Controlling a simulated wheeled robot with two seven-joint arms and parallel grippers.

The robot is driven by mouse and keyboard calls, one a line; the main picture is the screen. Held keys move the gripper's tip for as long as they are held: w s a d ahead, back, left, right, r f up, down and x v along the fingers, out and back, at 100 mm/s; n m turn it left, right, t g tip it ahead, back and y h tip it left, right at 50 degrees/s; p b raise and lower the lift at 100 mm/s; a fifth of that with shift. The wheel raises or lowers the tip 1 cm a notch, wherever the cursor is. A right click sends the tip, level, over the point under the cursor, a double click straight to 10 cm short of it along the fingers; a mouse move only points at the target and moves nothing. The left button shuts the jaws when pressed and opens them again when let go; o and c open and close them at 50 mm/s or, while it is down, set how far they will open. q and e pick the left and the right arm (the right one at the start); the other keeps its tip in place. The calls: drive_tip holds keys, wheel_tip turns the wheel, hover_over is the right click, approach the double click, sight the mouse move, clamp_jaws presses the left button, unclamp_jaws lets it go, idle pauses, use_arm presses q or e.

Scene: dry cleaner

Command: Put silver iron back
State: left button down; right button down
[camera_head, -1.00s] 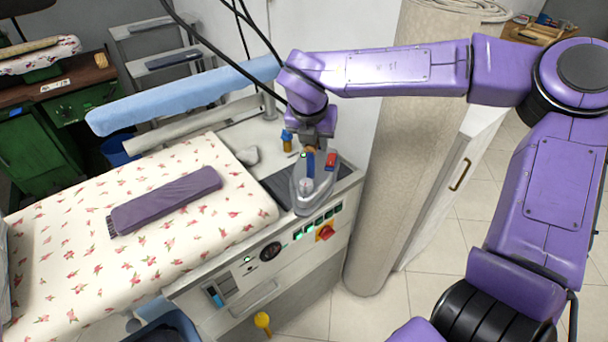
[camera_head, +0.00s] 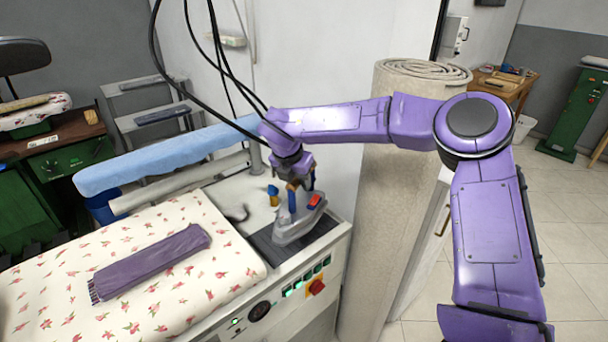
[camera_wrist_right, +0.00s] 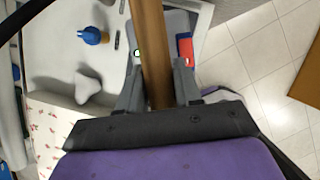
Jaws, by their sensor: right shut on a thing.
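The silver iron (camera_head: 292,233) has a grey body with a red part and a brown handle. In the head view it is over the dark rest pad (camera_head: 268,252) at the right end of the ironing station; I cannot tell whether its sole touches the pad. My right gripper (camera_head: 300,187) comes down from above and is shut on the iron's handle. In the right wrist view the brown handle (camera_wrist_right: 153,45) runs between the fingers of the gripper (camera_wrist_right: 157,95), with the red part (camera_wrist_right: 185,50) beside it. My left gripper is not in view.
A blue-and-yellow bottle (camera_head: 273,195) stands behind the pad. The flowered ironing board (camera_head: 190,300) with a folded purple cloth (camera_head: 150,262) lies to the left. Dark hoses (camera_head: 222,60) hang behind my arm. A rolled carpet (camera_head: 385,200) stands to the right.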

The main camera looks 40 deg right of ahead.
sight(298, 193)
drive_tip(key=w+f, duration=0.1)
drive_tip(key=w+d+f+p, duration=0.1)
drive_tip(key=w+f, duration=0.1)
drive_tip(key=shift+w+f, duration=0.15)
drive_tip(key=shift+f, duration=0.4)
wheel_tip(298, 193, down, 3)
drive_tip(key=shift+w+r+p, duration=0.15)
drive_tip(key=shift+p, duration=0.2)
drive_tip(key=c, duration=1.2)
unclamp_jaws()
drive_tip(key=shift+s+d+f, duration=0.1)
drive_tip(key=shift+s+f, duration=0.1)
drive_tip(key=shift+f, duration=0.05)
drive_tip(key=o, duration=0.4)
drive_tip(key=shift+o, duration=0.2)
drive_tip(key=shift+s+r, duration=0.15)
drive_tip(key=shift+a+r, duration=0.15)
drive_tip(key=shift+a, duration=0.05)
drive_tip(key=b+v, duration=0.2)
drive_tip(key=v, duration=0.9)
drive_tip(key=shift+r+b, duration=0.3)
